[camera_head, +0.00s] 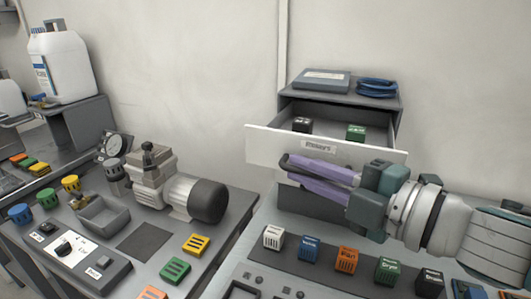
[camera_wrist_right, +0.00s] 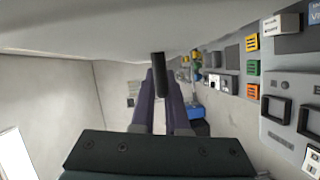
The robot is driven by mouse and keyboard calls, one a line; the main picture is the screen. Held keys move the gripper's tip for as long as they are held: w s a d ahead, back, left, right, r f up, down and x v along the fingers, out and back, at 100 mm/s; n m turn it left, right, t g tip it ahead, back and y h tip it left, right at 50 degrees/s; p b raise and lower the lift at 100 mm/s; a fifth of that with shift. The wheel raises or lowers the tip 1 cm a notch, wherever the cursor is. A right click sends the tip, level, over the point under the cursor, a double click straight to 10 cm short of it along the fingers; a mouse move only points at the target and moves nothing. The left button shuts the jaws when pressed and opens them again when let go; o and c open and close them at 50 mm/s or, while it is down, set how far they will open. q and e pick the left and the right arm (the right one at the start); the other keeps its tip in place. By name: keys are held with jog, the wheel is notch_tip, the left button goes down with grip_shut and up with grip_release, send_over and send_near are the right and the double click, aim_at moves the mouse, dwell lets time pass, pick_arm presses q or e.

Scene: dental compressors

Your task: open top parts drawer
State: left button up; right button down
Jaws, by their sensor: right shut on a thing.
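The top parts drawer (camera_head: 380,151) has a white front with a label and stands pulled out of the grey cabinet (camera_head: 389,101) in the head view. A black block (camera_head: 301,125) and a green block (camera_head: 355,132) are inside it. My right gripper (camera_head: 288,168) reaches in from the right, its purple fingers lying just in front of the drawer front. In the right wrist view the fingers (camera_wrist_right: 161,85) are shut on a dark handle bar (camera_wrist_right: 158,63) below the pale drawer front (camera_wrist_right: 150,30). My left gripper is not in view.
A grey box (camera_head: 321,79) and a coiled blue hose (camera_head: 377,87) lie on the cabinet. Several coloured labelled blocks (camera_head: 347,260) stand in front of the drawer, below my right arm. A compressor motor (camera_head: 190,190) stands on the bench to the left.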

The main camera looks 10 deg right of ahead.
jog(key=shift+s+a, duration=0.15)
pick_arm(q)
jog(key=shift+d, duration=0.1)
pick_arm(e)
jog(key=c, duration=0.9)
grip_release()
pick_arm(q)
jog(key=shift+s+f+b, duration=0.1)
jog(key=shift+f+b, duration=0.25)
pick_arm(e)
jog(key=v, duration=1)
